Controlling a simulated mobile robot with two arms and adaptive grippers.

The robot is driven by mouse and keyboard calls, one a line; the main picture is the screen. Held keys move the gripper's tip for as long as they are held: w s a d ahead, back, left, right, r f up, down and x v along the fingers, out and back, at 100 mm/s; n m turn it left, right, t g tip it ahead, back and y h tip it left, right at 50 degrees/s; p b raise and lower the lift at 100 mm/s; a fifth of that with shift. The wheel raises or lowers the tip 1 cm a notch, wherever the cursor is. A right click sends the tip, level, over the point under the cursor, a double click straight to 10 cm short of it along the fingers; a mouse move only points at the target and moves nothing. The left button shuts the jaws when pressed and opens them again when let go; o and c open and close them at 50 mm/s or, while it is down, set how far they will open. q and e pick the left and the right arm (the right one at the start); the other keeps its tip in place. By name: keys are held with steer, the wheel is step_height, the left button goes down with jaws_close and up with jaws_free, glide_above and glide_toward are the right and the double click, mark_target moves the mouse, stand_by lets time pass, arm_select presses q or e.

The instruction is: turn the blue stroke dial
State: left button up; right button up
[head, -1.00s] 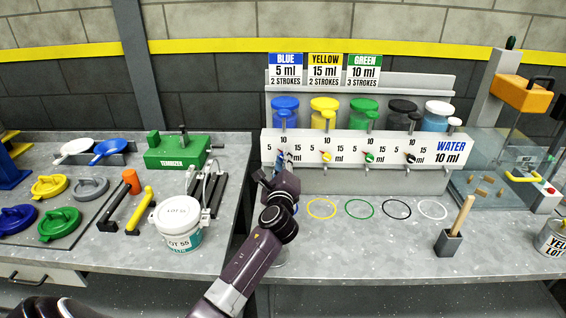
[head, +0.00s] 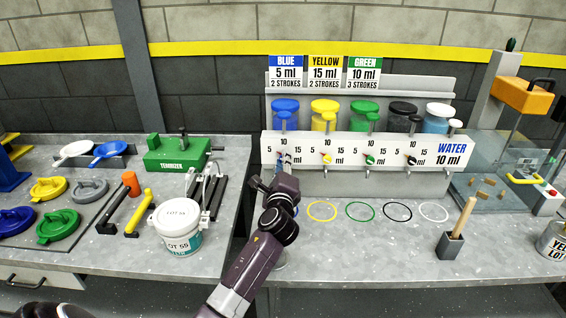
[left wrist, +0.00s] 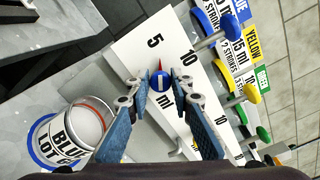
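The blue stroke dial (left wrist: 161,82) is a small round blue knob with a red pointer on the white dispenser panel (left wrist: 135,50). In the left wrist view its pointer aims up the picture, between the 5 and 10 marks and closer to the 5. My left gripper (left wrist: 163,78) has one finger on each side of the dial, with a narrow gap seeming to show; contact is unclear. In the head view the left gripper (head: 277,170) is at the panel's left end and partly covers the dial. My right gripper is not in view.
A pail labelled BLUE (left wrist: 80,135) stands below the panel, near the left finger. Yellow (head: 326,158), green (head: 369,159) and black (head: 412,159) dials sit farther right. Blue (head: 285,107) and yellow (head: 324,107) jars stand above.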

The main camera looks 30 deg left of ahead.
arm_select(q)
steer(key=shift+o, duration=1.3)
steer(key=shift+s, duration=0.1)
steer(key=v, duration=1.2)
